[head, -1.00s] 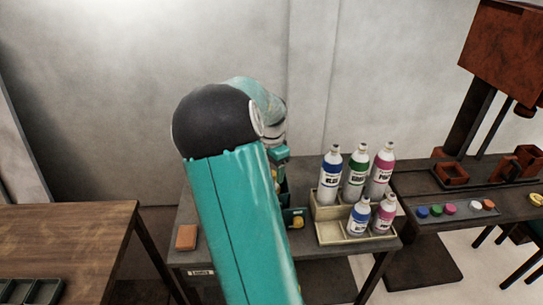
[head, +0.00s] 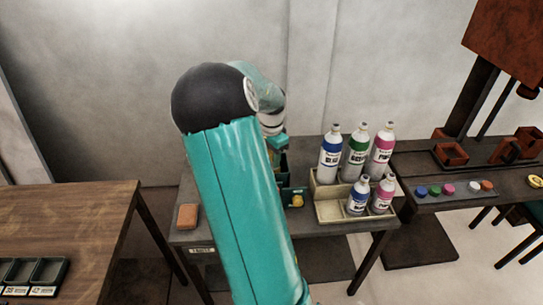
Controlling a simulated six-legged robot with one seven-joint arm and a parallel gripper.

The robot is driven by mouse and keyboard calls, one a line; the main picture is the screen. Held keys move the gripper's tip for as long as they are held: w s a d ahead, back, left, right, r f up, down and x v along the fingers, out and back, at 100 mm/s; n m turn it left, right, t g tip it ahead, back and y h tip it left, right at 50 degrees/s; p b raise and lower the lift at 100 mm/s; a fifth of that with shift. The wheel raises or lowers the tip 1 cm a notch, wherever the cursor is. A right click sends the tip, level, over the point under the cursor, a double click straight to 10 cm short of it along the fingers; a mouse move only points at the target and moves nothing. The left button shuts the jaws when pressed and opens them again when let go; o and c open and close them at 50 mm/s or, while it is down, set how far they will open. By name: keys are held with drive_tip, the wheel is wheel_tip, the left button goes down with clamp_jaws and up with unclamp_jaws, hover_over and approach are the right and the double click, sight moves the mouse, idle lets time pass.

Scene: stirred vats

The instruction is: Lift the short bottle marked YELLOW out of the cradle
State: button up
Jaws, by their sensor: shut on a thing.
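My gripper (head: 279,146) is at the end of my teal arm, over the grey table, and mostly hidden behind the arm. It is shut at a dark green holder (head: 285,190), which looks like the cradle. A small yellow piece (head: 297,201) shows at the holder's right side. It may belong to the short YELLOW bottle, but no label can be read there. The bottle's body and the fingertips are hidden, so I cannot tell whether the bottle is clear of the cradle.
A cream crate (head: 331,213) right of the cradle holds tall blue, green and pink bottles behind short blue and pink ones. An orange-brown block (head: 187,216) lies at the table's left. A wooden table (head: 75,215) stands left; a dark bench (head: 440,190) with coloured caps stands right.

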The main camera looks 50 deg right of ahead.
drive_tip(key=shift+r, duration=7.3)
drive_tip(key=shift+c, duration=0.3)
drive_tip(key=s+a, duration=0.8)
drive_tip(key=a, duration=0.1)
drive_tip(key=shift+s+a, duration=0.25)
drive_tip(key=shift+a, duration=0.15)
